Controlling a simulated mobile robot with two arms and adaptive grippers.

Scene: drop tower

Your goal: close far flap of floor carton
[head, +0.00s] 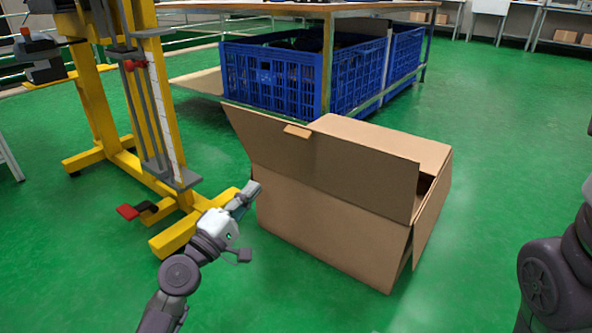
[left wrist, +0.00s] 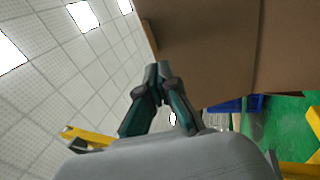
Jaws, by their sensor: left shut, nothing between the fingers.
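The brown floor carton (head: 325,225) stands on the green floor at the centre. A large flap (head: 345,170) with a small tan tab on its upper edge stands raised along its near side. Behind it, another top panel (head: 390,142) lies roughly level on the far side. A side flap (head: 431,222) hangs outward at the right, with a dark gap above it. My left gripper (head: 253,188) is shut and empty beside the carton's left end. In the left wrist view, its closed fingertips (left wrist: 158,72) are before brown cardboard (left wrist: 215,50); contact is unclear. My right gripper is out of view.
A yellow frame (head: 100,110) with a red pedal (head: 127,211) stands at the left, close to my left arm. Blue crates (head: 270,78) sit under a table (head: 330,8) behind the carton. Green floor is clear to the right.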

